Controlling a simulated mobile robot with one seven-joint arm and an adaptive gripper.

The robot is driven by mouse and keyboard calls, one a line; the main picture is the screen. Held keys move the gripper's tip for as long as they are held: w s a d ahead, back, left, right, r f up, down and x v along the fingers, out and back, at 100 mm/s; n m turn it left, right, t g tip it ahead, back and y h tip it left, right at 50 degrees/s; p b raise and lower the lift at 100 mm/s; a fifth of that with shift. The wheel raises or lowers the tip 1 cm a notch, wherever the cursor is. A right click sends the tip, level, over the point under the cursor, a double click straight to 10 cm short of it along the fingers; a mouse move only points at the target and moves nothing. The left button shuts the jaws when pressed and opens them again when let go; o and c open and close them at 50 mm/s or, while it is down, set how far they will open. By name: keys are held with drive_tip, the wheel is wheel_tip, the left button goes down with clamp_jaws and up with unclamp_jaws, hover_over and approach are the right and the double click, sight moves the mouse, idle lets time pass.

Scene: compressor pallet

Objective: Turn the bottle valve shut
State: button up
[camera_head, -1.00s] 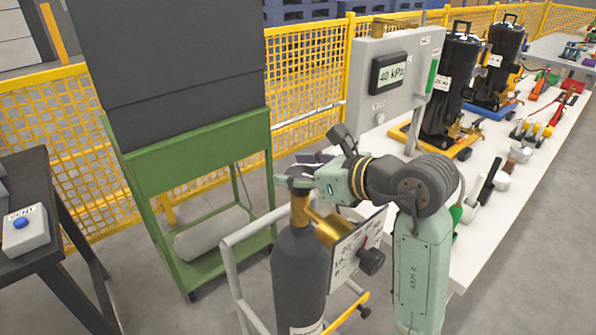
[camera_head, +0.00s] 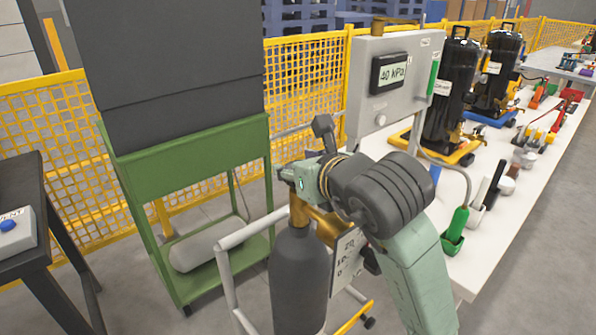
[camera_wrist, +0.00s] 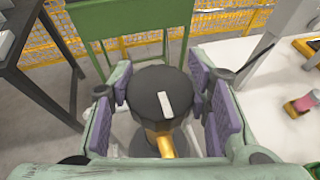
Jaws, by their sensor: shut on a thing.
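The dark gas bottle (camera_head: 298,275) stands upright in a grey-framed trolley, with a brass valve body (camera_head: 298,212) on its neck. The valve's round black handwheel has a white mark on its top and shows clearly in the wrist view (camera_wrist: 150,84). My gripper (camera_head: 290,176) is at the top of the bottle. Its purple-padded jaws (camera_wrist: 158,98) are shut on the handwheel, one on each side. In the head view the jaws mostly hide the handwheel. The brass outlet (camera_wrist: 165,143) shows below it in the wrist view.
A green cart (camera_head: 190,165) with a large dark panel stands behind the bottle. A grey box with a gauge reading 40 kPa (camera_head: 391,72) stands at the white table (camera_head: 495,235), which holds black compressors and tools. A dark bench with a button box is at left.

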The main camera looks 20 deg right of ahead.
drive_tip(key=o, duration=1.2)
drive_tip(key=v, duration=1.2)
drive_tip(key=shift+s, duration=0.1)
